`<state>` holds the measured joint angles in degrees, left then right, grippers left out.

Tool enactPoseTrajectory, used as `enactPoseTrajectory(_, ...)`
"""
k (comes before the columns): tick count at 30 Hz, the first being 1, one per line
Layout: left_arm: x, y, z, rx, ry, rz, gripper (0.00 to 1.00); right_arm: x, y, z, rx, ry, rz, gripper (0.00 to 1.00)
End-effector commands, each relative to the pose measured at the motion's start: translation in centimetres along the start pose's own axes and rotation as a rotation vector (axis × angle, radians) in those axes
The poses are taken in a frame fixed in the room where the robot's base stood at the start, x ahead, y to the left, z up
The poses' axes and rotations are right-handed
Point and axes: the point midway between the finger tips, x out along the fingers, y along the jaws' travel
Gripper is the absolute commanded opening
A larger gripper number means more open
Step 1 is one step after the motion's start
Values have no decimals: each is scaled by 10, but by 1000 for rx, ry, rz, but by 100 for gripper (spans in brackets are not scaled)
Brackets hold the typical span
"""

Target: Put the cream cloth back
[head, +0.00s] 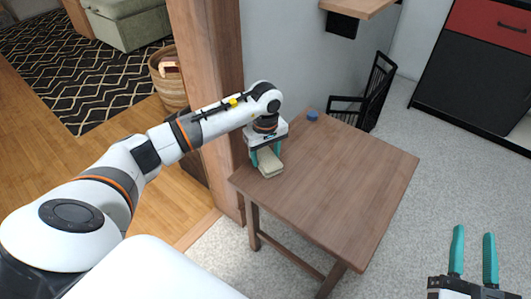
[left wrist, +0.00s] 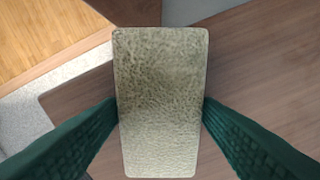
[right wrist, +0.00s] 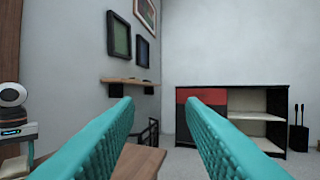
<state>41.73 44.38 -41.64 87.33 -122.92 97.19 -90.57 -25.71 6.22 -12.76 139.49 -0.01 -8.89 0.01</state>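The cream cloth (head: 270,168) is a folded, rounded block at the left corner of the brown wooden table (head: 345,185). My left gripper (head: 266,155) points down at it, with a teal finger against each side. In the left wrist view the textured cloth (left wrist: 160,95) fills the space between the two fingers, which meet its side edges. I cannot tell whether the cloth rests on the tabletop or hangs just above it. My right gripper (head: 473,258) is open and empty, away from the table at the lower right.
A small blue object (head: 312,116) sits on the table's far edge. A wicker basket (head: 170,85) is on the wood floor, left of a wooden post (head: 210,60). A red and black cabinet (head: 478,70) stands far right. Most of the tabletop is clear.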

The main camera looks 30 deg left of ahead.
Motion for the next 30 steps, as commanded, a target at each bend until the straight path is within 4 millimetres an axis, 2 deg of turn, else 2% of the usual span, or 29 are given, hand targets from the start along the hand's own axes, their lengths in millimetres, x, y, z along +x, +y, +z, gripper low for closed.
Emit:
enactPoseTrajectory(1,0,0,0,0,0,0,65,0,0,1,0,-6,0,36)
enactPoseTrajectory(4,0,0,0,0,0,0,80,0,0,1,0,-5,0,36)
enactPoseTrajectory(14,-1,0,0,0,0,0,80,0,0,0,0,4,0,36)
enactPoseTrajectory(17,-6,0,0,0,0,0,80,0,-1,-8,0,60,-2,36)
enactPoseTrajectory(23,-41,0,1,-1,-3,-2,80,-9,-6,-37,-6,277,-14,36)
enactPoseTrajectory(30,-87,0,1,-1,-3,-1,80,-37,-14,-78,-9,584,-33,36)
